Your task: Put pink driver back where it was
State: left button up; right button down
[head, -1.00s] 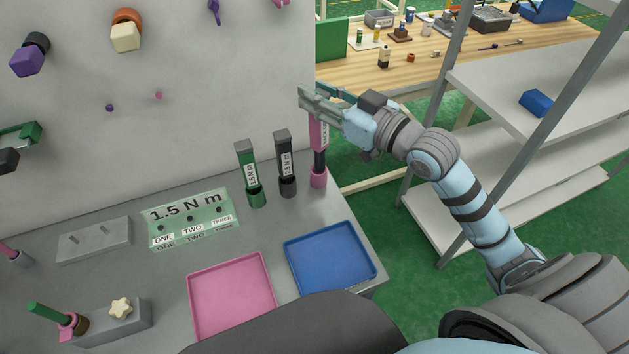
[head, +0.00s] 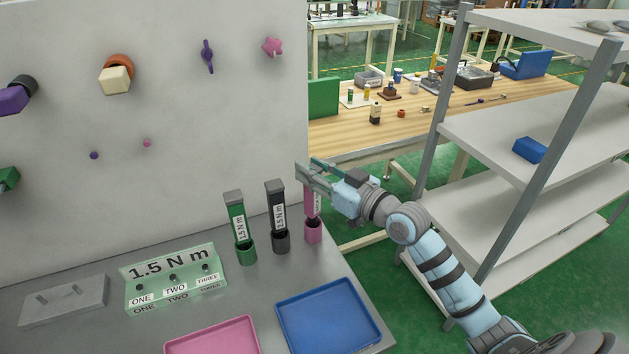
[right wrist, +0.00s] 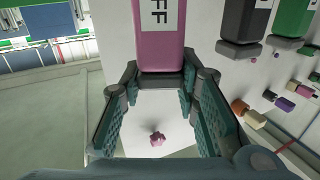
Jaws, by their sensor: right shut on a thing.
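The pink driver (head: 312,203) stands upright at the right end of the driver row. Its lower end is in the pink holder (head: 313,232), with its handle just above the rim. My right gripper (head: 306,172) is shut on the upper part of its handle. In the right wrist view the pink handle (right wrist: 160,48) with its white label is at the tips of the fingers (right wrist: 163,85). The exact contact is partly hidden in the head view. My left gripper is not in view.
The black driver (head: 277,215) and green driver (head: 238,225) stand in holders to the left. A green 1.5 N m block (head: 175,285), blue tray (head: 335,318) and pink tray (head: 215,338) are on the grey bench. A shelf rack (head: 500,140) stands right.

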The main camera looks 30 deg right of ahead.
jog(key=shift+f, duration=0.6)
jog(key=c, duration=1.2)
grip_release()
jog(key=shift+r, duration=0.1)
jog(key=p+v, duration=0.7)
jog(key=v, duration=0.5)
jog(key=shift+p, duration=0.3)
